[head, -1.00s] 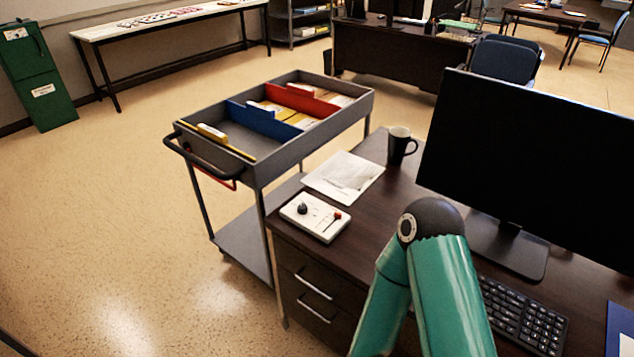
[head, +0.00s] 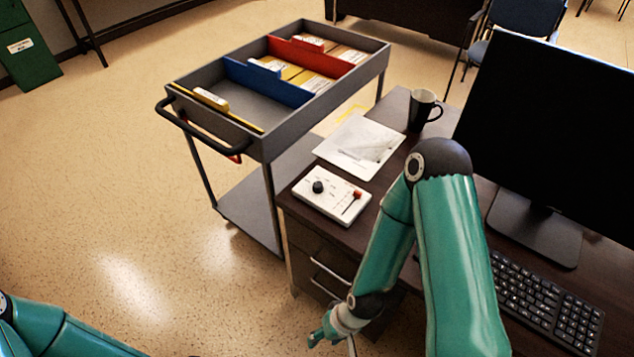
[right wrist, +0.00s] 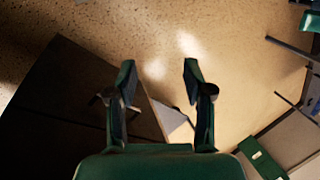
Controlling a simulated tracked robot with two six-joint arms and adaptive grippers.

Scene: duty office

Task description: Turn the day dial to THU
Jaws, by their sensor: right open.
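The day dial appears to be the round black knob (head: 318,187) on a small white control box (head: 332,208) at the desk's near left corner. Its marks are too small to read, so I cannot tell its setting. A red-knobbed lever (head: 357,194) sits on the same box. My right gripper (head: 328,338) hangs low in front of the desk drawers, well below the box and apart from it. In the right wrist view my right gripper (right wrist: 158,76) is open and empty. My left arm shows at the lower left, but its gripper is out of view.
A brown desk (head: 388,182) holds a paper (head: 360,146), a black mug (head: 422,110), a monitor (head: 560,130) and a keyboard (head: 545,302). A grey cart (head: 270,140) with file dividers stands close left of the desk. The floor at left is clear.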

